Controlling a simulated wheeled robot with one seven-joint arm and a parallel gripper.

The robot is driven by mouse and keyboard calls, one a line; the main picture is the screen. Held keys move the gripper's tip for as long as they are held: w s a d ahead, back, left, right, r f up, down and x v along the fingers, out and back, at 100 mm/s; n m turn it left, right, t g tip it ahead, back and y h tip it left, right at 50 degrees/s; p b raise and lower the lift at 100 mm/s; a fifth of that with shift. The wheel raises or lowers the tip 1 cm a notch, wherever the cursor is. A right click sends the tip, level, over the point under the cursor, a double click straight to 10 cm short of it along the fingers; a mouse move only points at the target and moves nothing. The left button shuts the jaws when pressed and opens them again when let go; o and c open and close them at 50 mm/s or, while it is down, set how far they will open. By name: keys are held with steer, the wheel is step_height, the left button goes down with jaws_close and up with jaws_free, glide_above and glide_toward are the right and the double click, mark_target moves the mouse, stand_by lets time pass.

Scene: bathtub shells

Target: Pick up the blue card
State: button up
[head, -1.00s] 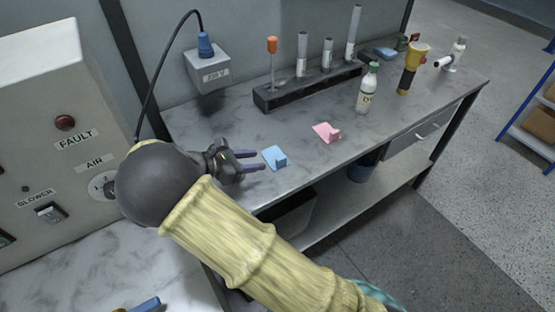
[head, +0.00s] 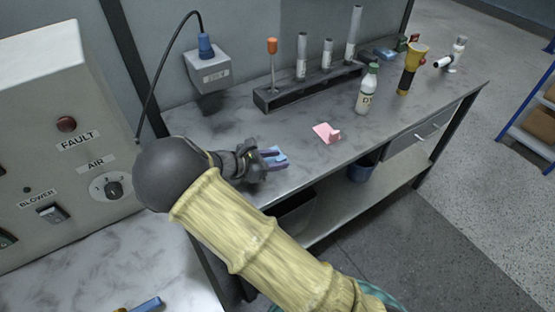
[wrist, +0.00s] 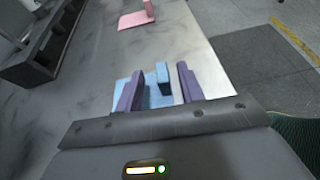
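The blue card (head: 273,154) lies on the grey bench top, with a small raised blue block at one end. It shows in the wrist view (wrist: 149,95) between the two purple fingers. My gripper (head: 275,160) is low over the bench at the card, its fingers apart on either side of the raised block. In the wrist view my gripper (wrist: 160,88) is open, with a gap between the block and the right finger. The gripper partly hides the card in the head view.
A pink card (head: 326,132) of similar shape lies farther along the bench (head: 225,125). A dark rack (head: 308,86) with upright tubes stands behind. A white bottle (head: 367,92) and a yellow-and-black torch (head: 409,72) stand farther right. A control panel (head: 70,130) is at left.

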mark_target(286, 160)
steer(key=x, duration=0.4)
steer(key=shift+d+f, duration=0.15)
steer(key=shift+d, duration=0.05)
steer(key=shift+s, duration=0.1)
jaws_close()
